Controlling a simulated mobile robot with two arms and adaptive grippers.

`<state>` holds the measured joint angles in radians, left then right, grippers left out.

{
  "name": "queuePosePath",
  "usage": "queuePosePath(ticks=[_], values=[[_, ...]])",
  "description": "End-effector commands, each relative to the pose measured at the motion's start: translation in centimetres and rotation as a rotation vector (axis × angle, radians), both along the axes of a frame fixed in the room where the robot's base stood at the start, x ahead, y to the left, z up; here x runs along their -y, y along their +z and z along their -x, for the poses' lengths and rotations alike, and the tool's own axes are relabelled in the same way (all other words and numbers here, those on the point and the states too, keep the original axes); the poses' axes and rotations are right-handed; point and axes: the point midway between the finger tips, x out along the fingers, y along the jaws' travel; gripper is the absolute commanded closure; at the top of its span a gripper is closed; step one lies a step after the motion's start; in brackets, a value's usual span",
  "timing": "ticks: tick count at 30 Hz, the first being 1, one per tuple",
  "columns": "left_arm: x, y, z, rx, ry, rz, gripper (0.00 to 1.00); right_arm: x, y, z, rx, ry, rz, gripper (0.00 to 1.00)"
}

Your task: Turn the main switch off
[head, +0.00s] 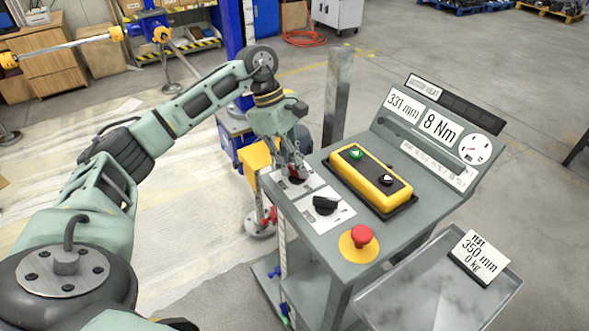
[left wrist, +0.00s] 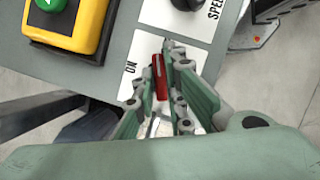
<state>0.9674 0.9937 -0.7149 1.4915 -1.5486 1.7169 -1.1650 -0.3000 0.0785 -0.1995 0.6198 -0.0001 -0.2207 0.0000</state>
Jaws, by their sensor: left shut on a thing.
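The main switch is a red handle (left wrist: 160,78) on a white plate (left wrist: 133,75) marked "ON", seen in the left wrist view. In the head view the plate (head: 312,184) lies at the left far corner of the grey console (head: 300,212). My left gripper (head: 293,170) reaches down onto the switch from above. In the left wrist view its fingers (left wrist: 172,100) stand on either side of the red handle and are shut on it. The fingers hide part of the handle and plate. My right gripper is not in view.
A black speed knob (head: 325,205) sits close beside the switch. A yellow box (head: 370,178) with green and black buttons and a red mushroom button (head: 361,235) are on the console. A metal post (head: 337,100) stands behind. A grey tray (head: 425,290) is at the front right.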

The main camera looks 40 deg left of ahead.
Motion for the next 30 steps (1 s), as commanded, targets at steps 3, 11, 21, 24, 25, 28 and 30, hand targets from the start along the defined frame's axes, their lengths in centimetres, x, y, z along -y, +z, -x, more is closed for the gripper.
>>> queuePosePath(ticks=[3,11,21,24,25,28,30], values=[[0.0,-0.4,-0.1,-0.003,-0.103,-0.002,1.00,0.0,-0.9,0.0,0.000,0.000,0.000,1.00],[0.1,-0.3,-0.2,-0.003,-0.288,-0.003,1.00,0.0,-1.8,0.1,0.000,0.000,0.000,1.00],[0.0,-0.3,-0.2,-0.005,-0.408,-0.003,1.00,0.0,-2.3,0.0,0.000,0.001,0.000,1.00],[0.1,-0.3,-0.2,-0.004,-0.421,-0.003,1.00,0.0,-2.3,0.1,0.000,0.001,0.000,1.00],[0.1,-0.3,-0.2,-0.004,-0.423,-0.003,1.00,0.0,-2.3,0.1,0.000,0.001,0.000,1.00],[0.1,-0.3,-0.2,-0.004,-0.427,-0.003,1.00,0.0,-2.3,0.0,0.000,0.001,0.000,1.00],[0.1,-0.3,-0.2,-0.004,-0.427,-0.003,1.00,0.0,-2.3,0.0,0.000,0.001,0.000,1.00]])
